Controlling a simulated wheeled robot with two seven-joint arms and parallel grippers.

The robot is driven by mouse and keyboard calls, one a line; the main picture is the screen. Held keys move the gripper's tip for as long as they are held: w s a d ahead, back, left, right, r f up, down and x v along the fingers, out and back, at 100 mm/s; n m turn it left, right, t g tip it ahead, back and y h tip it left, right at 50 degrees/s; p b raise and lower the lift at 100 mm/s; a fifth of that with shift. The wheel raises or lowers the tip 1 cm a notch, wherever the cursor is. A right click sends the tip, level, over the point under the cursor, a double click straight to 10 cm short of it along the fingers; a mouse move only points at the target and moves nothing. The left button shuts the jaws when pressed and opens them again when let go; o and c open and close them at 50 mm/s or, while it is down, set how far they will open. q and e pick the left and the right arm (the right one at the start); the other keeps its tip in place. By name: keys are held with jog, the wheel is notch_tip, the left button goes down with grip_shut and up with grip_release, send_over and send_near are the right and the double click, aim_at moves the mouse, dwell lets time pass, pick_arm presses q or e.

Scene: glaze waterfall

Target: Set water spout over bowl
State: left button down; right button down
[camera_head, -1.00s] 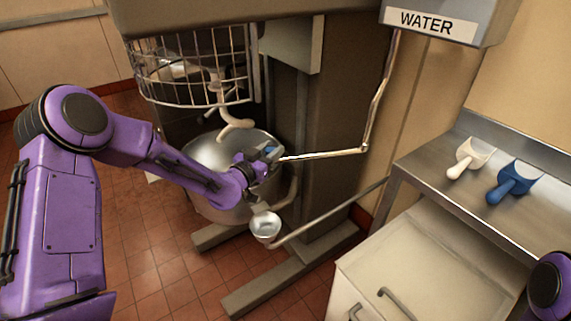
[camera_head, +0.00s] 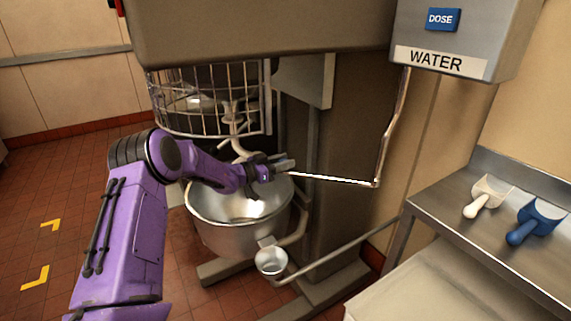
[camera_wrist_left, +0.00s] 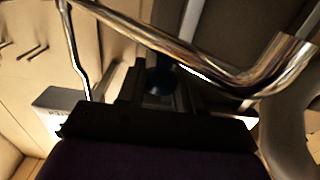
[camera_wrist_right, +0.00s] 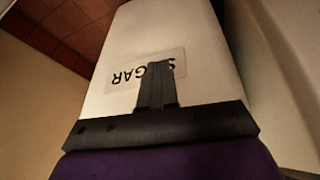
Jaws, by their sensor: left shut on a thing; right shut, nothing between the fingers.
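The water spout (camera_head: 335,180) is a thin chrome pipe. It drops from the WATER box (camera_head: 440,62), bends at an elbow and runs left toward the bowl. My left gripper (camera_head: 284,166) is shut at its free end, above the back right rim of the steel bowl (camera_head: 228,232). In the left wrist view, a dark blue piece (camera_wrist_left: 160,80) sits between the fingers, and a shiny pipe (camera_wrist_left: 190,50) with a bend crosses close by. Whether the outlet is inside the rim is hard to tell. My right gripper (camera_wrist_right: 157,85) is shut and empty.
A wire guard (camera_head: 205,100) and a hook (camera_head: 240,148) hang over the bowl. White (camera_head: 488,195) and blue (camera_head: 535,222) scoops lie on the right counter. A SUGAR bin (camera_wrist_right: 190,40) faces my right gripper.

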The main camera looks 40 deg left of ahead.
pick_arm(q)
jog(key=shift+d+r, duration=0.1)
jog(key=shift+r, duration=0.1)
jog(key=c, duration=0.8)
grip_release()
jog(key=shift+c, duration=0.2)
jog(key=shift+d, duration=0.15)
